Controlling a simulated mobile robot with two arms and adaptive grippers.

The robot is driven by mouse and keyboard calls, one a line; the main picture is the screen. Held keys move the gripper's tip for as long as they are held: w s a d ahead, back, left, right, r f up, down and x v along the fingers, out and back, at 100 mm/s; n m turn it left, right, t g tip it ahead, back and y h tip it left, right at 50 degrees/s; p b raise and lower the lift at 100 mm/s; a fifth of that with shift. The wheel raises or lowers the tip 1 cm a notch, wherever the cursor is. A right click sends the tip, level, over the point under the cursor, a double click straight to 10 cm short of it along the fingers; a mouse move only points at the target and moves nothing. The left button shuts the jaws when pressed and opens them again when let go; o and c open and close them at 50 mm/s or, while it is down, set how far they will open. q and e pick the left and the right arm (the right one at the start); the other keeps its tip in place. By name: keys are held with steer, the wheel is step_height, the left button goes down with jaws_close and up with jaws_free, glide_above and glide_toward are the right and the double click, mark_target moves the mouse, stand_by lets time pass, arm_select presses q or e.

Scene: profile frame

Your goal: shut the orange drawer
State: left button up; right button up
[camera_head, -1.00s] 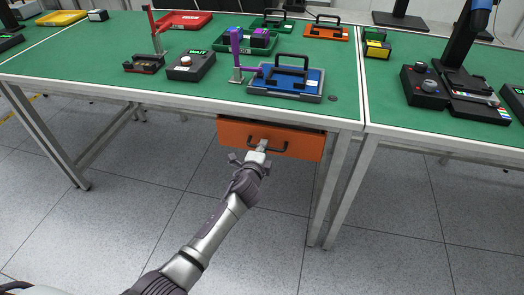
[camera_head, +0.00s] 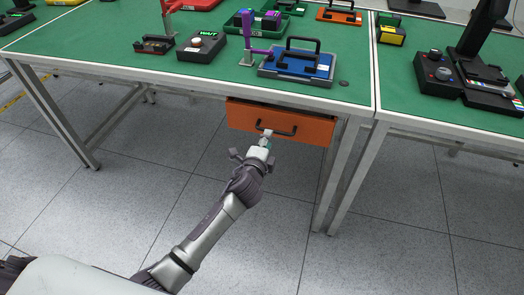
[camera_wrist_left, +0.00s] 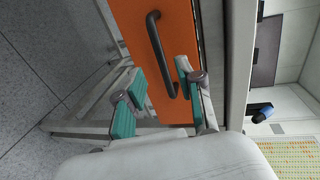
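The orange drawer (camera_head: 308,132) hangs under the green-topped table, with a black bar handle (camera_head: 285,133) on its front. How far it stands out is hard to tell. My left gripper (camera_head: 257,146) is at the lower left of the drawer front, by the handle's left end. In the left wrist view, the drawer front (camera_wrist_left: 132,22) and handle (camera_wrist_left: 157,45) are close ahead. My left gripper (camera_wrist_left: 155,92) has its teal-padded fingers spread, with one end of the handle appearing between them. Contact cannot be told. My right gripper is not in view.
The table (camera_head: 130,65) carries a blue case (camera_head: 300,64), a purple-handled clamp (camera_head: 250,45) and a black button box (camera_head: 202,46) above the drawer. Metal table legs (camera_head: 345,170) stand right of the drawer. The floor in front is clear.

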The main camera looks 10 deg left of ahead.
arm_select(q)
steer(key=v, duration=0.6)
steer(key=shift+s, duration=0.2)
steer(key=s+a+f+n+g+p, duration=0.1)
steer(key=s+a+f+n+g, duration=0.1)
steer(key=s+f, duration=0.5)
steer(key=s+a+f+n+g+p, duration=0.1)
steer(key=s+f+n+g, duration=0.15)
steer(key=f, duration=0.85)
steer(key=s+a+f+n+g+p, duration=0.1)
steer(key=s+a+f+n+g, duration=0.15)
steer(key=s+f, duration=0.45)
steer(key=s+a+f+n+g+p, duration=0.1)
steer(key=s+f, duration=0.4)
steer(key=s, duration=0.6)
steer(key=s+a+f+n+g+p, duration=0.1)
steer(key=s+f+n+g, duration=0.3)
steer(key=s, duration=0.6)
steer(key=s+a+f+n+g+p, duration=0.1)
steer(key=s+f+n, duration=0.3)
steer(key=s+f, duration=0.4)
steer(key=s+a+g, duration=0.1)
steer(key=s, duration=0.2)
steer(key=shift+s+g+y, duration=0.3)
steer(key=shift+a+f, duration=0.1)
steer(key=shift+a, duration=0.05)
